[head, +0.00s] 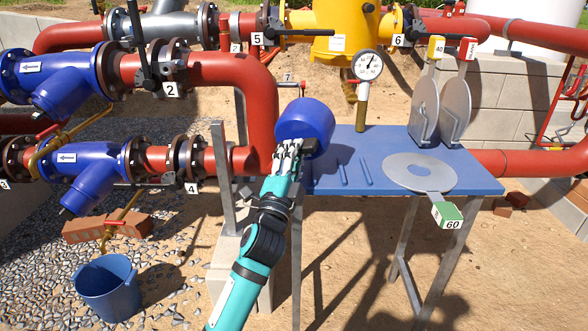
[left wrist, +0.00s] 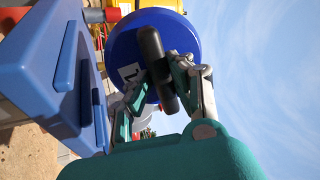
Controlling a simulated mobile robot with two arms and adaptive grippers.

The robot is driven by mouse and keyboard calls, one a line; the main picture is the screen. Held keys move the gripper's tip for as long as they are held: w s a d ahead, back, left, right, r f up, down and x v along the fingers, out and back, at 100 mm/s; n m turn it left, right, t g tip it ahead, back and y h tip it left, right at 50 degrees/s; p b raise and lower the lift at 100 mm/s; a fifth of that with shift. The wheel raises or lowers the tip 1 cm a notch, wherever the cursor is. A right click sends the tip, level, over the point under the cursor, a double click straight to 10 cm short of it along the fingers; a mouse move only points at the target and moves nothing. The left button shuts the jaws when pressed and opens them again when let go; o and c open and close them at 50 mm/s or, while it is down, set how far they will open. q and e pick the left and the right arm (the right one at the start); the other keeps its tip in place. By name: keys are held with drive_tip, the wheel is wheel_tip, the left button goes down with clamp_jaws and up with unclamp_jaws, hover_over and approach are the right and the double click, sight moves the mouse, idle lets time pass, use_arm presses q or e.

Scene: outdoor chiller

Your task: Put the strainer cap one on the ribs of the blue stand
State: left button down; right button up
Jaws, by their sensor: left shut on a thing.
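The strainer cap one (head: 306,116) is a blue round cap with a dark bar handle. My left gripper (head: 296,150) is shut on that handle and holds the cap over the left end of the blue stand (head: 400,144). In the left wrist view the cap (left wrist: 186,38) shows its handle between my left fingers (left wrist: 160,82), with a white label partly visible. Two ribs, the left one (head: 342,174) and the right one (head: 366,172), lie on the stand right of the cap. Ribs also show in the left wrist view (left wrist: 65,50). My right gripper is out of view.
A flat grey ring plate (head: 400,172) with a green tag 60 lies on the stand's right part. Two upright grey plates (head: 424,108) and a pressure gauge (head: 366,66) stand behind. Red pipes and blue strainers (head: 85,165) are at left. A blue bucket (head: 108,290) stands below.

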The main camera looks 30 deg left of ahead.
use_arm(q)
wheel_tip(320, 180, down, 3)
drive_tip(key=shift+s+r+b, duration=0.1)
drive_tip(key=shift+r+b, duration=0.1)
drive_tip(key=shift+b, duration=0.4)
drive_tip(key=shift+f, duration=0.2)
drive_tip(key=c, duration=1.2)
unclamp_jaws()
drive_tip(key=shift+f, duration=0.15)
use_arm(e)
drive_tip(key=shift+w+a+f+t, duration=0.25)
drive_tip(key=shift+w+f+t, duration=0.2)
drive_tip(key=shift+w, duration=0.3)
